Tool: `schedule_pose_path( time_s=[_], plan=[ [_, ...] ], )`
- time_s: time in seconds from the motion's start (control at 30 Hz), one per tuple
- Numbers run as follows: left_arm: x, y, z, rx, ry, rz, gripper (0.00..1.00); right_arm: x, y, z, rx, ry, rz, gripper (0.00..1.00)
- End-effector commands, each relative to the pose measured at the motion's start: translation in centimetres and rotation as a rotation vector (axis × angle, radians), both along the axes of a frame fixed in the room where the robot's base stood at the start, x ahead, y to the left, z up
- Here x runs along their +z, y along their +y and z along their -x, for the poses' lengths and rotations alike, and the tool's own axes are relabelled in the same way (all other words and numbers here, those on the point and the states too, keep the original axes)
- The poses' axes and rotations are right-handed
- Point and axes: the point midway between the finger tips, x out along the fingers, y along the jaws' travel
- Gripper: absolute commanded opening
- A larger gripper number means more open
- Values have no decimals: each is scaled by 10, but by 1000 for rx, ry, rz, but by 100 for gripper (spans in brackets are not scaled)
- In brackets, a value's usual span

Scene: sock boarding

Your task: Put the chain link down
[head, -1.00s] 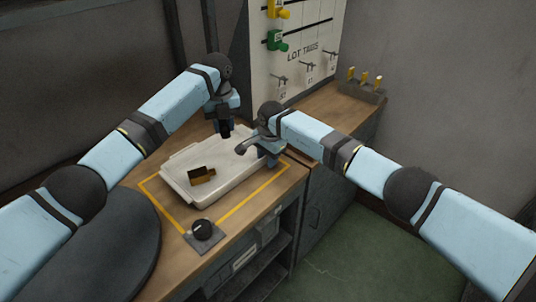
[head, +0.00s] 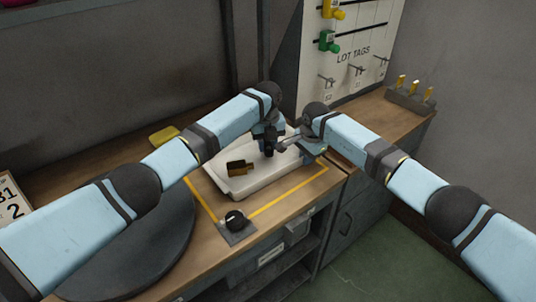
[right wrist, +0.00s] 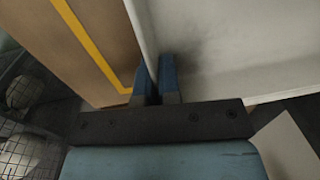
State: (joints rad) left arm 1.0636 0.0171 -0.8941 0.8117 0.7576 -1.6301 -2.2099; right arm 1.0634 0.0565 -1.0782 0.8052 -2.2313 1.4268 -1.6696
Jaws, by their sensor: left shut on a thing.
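A white tray (head: 238,188) stands on the wooden bench inside a yellow outline. A small dark and brass piece (head: 240,168) lies in it. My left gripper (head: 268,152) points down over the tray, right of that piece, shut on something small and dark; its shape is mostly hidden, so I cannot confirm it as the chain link. My right gripper (head: 284,146) is at the tray's far right edge. In the right wrist view, my right gripper's fingers (right wrist: 156,80) close around the tray's wall (right wrist: 139,25).
A black knob (head: 235,220) on a plate sits at the bench's front edge. A round dark disc (head: 130,250) lies left. A lot-tag board (head: 350,60) stands behind. A holder with brass pegs (head: 411,100) is at the far right.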

Motion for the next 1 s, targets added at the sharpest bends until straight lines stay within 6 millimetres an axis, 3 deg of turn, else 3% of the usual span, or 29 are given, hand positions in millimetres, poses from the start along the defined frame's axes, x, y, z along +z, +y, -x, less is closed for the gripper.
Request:
schedule_pose_path(
  time_s=[0.37,0.73,0.77,0.83,1.0],
  plan=[
    [-39,0,0,0,-1,1,0,1,0,0,-1,0,0,0],
    [-44,0,0,0,-1,1,0,0,0,0,-1,0,0,0],
    [-44,0,0,0,-1,1,36,0,0,0,-1,0,0,0],
    [-44,0,0,0,-1,1,52,0,0,0,-1,0,0,0],
    [-44,0,0,0,-1,1,55,1,0,0,-1,0,0,0]
  ],
)
